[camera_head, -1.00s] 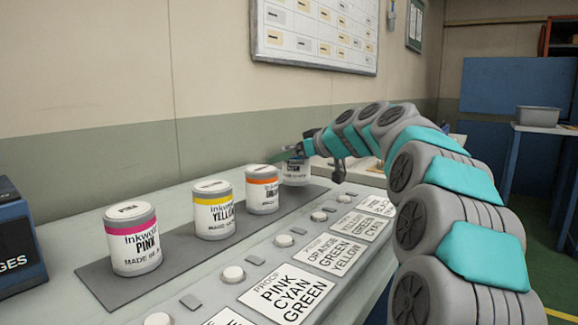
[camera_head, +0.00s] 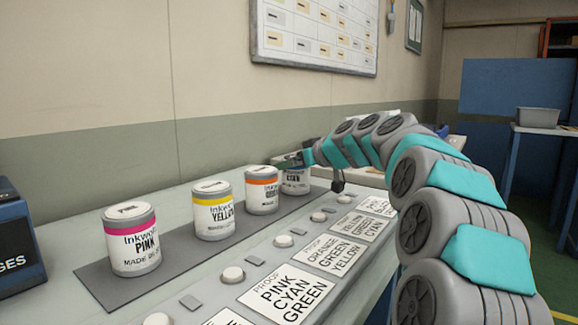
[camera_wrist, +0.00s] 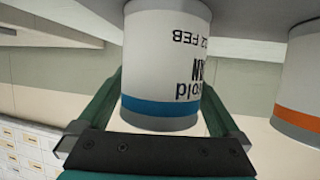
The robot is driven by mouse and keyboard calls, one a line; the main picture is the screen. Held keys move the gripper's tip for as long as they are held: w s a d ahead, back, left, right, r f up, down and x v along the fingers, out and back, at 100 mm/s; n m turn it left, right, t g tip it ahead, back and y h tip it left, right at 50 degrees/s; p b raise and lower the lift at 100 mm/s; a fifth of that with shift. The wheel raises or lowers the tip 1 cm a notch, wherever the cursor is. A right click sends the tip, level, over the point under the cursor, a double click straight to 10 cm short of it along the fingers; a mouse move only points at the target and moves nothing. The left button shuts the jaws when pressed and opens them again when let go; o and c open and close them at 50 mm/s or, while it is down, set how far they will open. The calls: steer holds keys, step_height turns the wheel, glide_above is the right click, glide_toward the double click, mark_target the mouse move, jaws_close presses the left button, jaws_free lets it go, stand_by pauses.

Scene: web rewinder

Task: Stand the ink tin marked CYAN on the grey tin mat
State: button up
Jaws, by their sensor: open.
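The CYAN ink tin (camera_head: 295,184) is white with a grey lid. It stands upright at the far end of the dark grey tin mat (camera_head: 120,288), just beyond the orange tin. My gripper (camera_head: 290,162) is at the tin's upper part and hides its top. In the wrist view, which is upside down, the tin (camera_wrist: 165,60) shows a blue band and lies between the two green fingers of my gripper (camera_wrist: 160,92). The jaws are open around it. Whether a finger still touches it is hard to tell.
Orange (camera_head: 262,192), yellow (camera_head: 213,210) and pink (camera_head: 133,240) tins stand in a row on the mat. The orange tin is close beside my gripper. Buttons and proof cards (camera_head: 287,293) line the sloping front. A wall (camera_head: 100,80) is behind.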

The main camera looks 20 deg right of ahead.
steer(key=v, duration=1.2)
steer(key=shift+b, duration=0.3)
